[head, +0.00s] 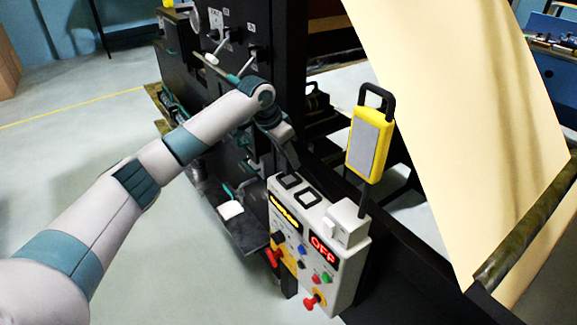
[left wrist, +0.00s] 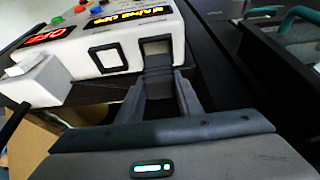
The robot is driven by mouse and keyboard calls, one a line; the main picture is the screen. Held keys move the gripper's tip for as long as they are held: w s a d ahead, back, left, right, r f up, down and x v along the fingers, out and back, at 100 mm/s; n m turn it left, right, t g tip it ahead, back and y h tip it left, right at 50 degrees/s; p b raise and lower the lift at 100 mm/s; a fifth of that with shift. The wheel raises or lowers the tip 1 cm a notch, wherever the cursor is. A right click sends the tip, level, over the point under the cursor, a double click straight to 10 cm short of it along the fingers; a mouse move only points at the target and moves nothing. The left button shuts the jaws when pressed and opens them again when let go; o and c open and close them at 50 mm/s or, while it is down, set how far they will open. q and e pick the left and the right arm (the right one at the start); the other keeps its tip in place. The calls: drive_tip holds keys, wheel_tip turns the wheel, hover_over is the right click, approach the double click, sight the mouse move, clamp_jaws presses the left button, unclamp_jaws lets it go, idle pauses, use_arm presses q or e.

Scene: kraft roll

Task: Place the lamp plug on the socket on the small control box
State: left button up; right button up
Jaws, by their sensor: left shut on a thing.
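The small control box (head: 318,235) is white, with buttons, red knobs and a red OFF display. Its top has two black-framed square sockets, one clear of the gripper (left wrist: 107,58) and one at my fingertips (left wrist: 156,46). My left gripper (head: 289,158) reaches down to the box's back edge. In the left wrist view my left gripper (left wrist: 163,88) is shut on a small dark block, seemingly the lamp plug (left wrist: 158,66), right at the second socket. I cannot tell whether it is seated. The yellow lamp (head: 369,145) stands upright on a dark pole. My right gripper is not in view.
A white block (head: 347,223) sits on the box's right end, close to the lamp pole. A tall black machine cabinet (head: 235,65) stands behind my arm. A large kraft paper sheet (head: 470,110) hangs at the right. The floor at the lower left is clear.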

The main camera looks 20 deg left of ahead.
sight(289, 166)
use_arm(q)
wheel_tip(289, 166, down, 3)
drive_tip(key=shift+f+p, duration=0.15)
drive_tip(key=shift+p, duration=1)
drive_tip(key=shift+f, duration=0.35)
drive_tip(key=o, duration=1.1)
drive_tip(key=shift+f, duration=0.1)
drive_tip(key=shift+c, duration=0.2)
